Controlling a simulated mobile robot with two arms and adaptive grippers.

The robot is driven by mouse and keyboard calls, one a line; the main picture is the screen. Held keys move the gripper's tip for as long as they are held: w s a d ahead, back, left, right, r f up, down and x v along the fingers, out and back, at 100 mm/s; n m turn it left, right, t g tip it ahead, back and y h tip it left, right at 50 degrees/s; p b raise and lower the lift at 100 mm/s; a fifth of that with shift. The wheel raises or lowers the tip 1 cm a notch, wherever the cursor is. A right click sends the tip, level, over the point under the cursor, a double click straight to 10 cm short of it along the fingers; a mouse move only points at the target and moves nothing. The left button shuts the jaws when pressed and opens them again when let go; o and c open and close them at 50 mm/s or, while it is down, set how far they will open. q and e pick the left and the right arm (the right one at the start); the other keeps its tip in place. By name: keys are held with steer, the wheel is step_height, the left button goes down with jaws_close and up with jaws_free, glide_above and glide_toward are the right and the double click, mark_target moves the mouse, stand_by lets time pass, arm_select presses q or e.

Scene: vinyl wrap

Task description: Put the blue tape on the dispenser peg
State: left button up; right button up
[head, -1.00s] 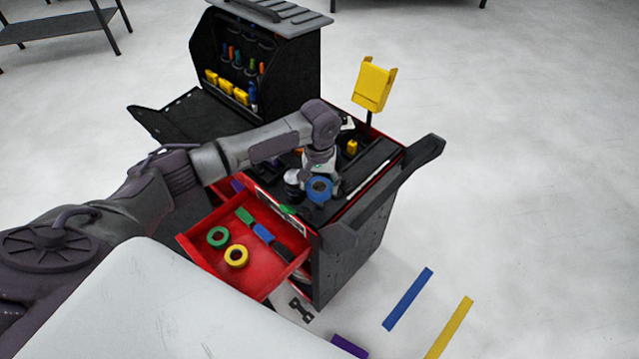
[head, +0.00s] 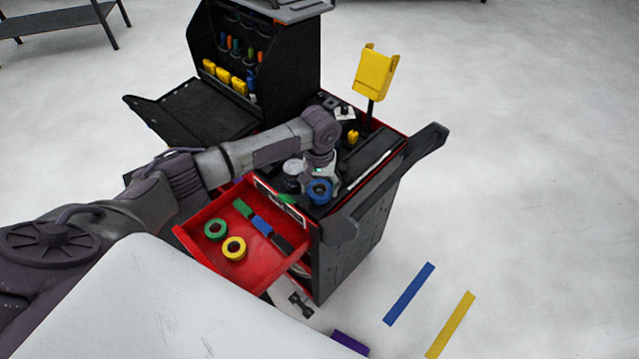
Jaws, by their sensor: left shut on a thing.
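The blue tape (head: 319,191) is a thick ring held over the near end of the cart top. My left gripper (head: 319,177) comes down from above and is shut on it. The fingertips are small and partly hidden by the wrist and the roll. I cannot make out the dispenser peg; the arm and the tape cover part of that area. A pale round object (head: 293,168) stands just left of the gripper; I cannot tell what it is. My right gripper is not in view.
The red drawer (head: 205,246) is open below, with a green tape roll (head: 215,230), a yellow tape roll (head: 234,249) and small coloured blocks. A yellow holder (head: 375,73) stands on a post behind. A black handle (head: 428,140) juts out right. Open floor lies to the right.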

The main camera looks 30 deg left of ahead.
arm_select(q)
steer(key=o, duration=1.2)
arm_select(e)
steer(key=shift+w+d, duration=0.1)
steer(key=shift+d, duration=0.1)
arm_select(q)
steer(key=shift+r, duration=0.15)
step_height(320, 180, up, 12)
steer(key=shift+f, duration=0.15)
